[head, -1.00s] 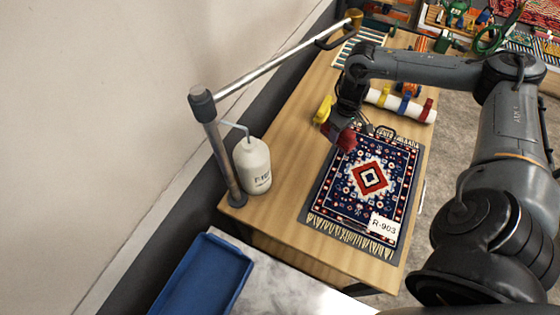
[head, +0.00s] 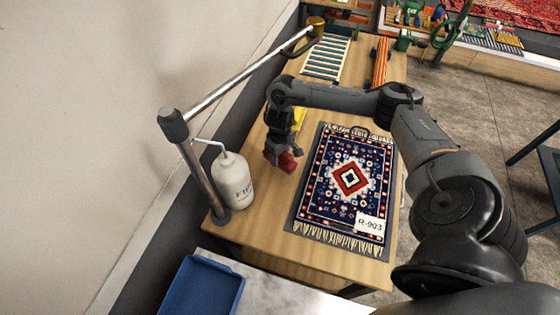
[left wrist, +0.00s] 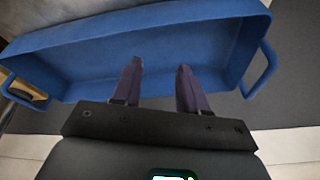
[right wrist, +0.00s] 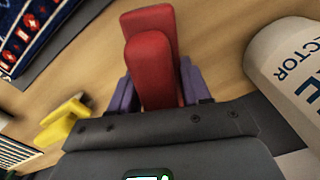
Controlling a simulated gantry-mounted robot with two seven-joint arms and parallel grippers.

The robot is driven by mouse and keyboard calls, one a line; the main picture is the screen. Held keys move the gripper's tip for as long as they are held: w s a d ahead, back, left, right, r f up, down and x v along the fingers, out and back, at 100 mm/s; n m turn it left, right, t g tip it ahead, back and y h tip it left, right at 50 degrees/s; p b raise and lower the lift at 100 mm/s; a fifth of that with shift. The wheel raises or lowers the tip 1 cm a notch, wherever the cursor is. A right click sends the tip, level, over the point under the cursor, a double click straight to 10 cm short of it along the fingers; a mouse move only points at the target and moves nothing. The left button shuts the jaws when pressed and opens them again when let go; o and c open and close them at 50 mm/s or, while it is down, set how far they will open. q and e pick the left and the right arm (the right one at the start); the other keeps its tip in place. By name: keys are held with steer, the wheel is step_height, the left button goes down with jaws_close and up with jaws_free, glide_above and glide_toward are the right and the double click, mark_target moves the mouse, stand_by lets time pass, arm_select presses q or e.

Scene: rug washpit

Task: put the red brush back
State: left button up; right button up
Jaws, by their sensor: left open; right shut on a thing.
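The red brush (head: 284,160) is in my right gripper (head: 282,148), over bare wood between the rug and the white bottle in the head view. In the right wrist view the brush (right wrist: 152,65) shows as two red blocks, one overlapping the other, between the purple fingers (right wrist: 157,88). I cannot tell whether it touches the table. My left gripper (left wrist: 160,68) is open and empty, over a blue tray (left wrist: 60,52) in the left wrist view. It is outside the head view.
The patterned rug (head: 320,190) with an R-903 tag lies right of the brush. The white bottle (head: 233,182) and a metal post (head: 196,175) stand left. A yellow object (right wrist: 62,122) is close by. A striped piece (head: 326,56) lies at the far end.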

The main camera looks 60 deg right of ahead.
mark_target(280, 161)
step_height(280, 161, down, 4)
steer(key=shift+r, duration=0.2)
steer(key=o, duration=0.9)
steer(key=shift+f, duration=0.15)
steer(key=shift+o, duration=0.2)
steer(key=shift+r, duration=0.3)
step_height(280, 161, up, 7)
steer(key=shift+f+p, duration=0.2)
steer(key=shift+p, duration=0.6)
steer(key=shift+r, duration=0.35)
